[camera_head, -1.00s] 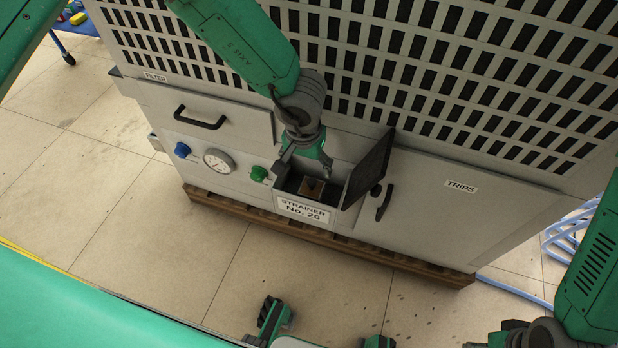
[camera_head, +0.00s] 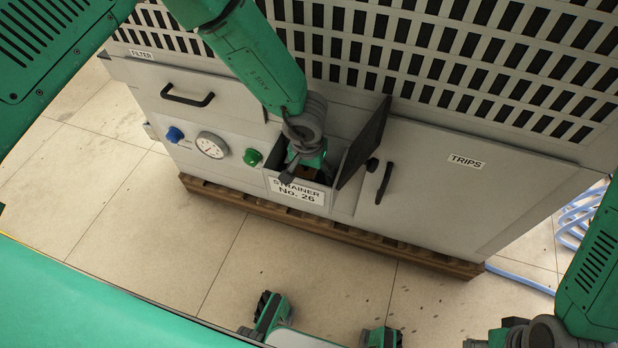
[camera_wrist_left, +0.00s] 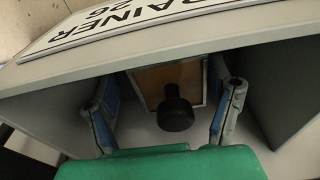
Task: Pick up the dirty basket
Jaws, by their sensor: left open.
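The dirty basket (camera_wrist_left: 153,80) sits inside the open strainer box in the cabinet front. In the left wrist view it shows a brownish top, a pale metal rim and a black knob (camera_wrist_left: 175,108). My left gripper (camera_head: 303,175) reaches down into the strainer box (camera_head: 342,186) in the head view and hides most of the basket. In the wrist view its two fingers (camera_wrist_left: 166,108) are open, one on each side of the knob and apart from it. My right arm (camera_head: 597,270) is at the lower right; its gripper fingers cannot be made out.
The dark strainer lid (camera_head: 365,145) stands open right of my left gripper. A label (camera_head: 297,192) reads STRAINER No. 26. A green knob (camera_head: 252,157), a gauge (camera_head: 211,145) and a blue knob (camera_head: 174,134) lie left. A door handle (camera_head: 384,183) is right.

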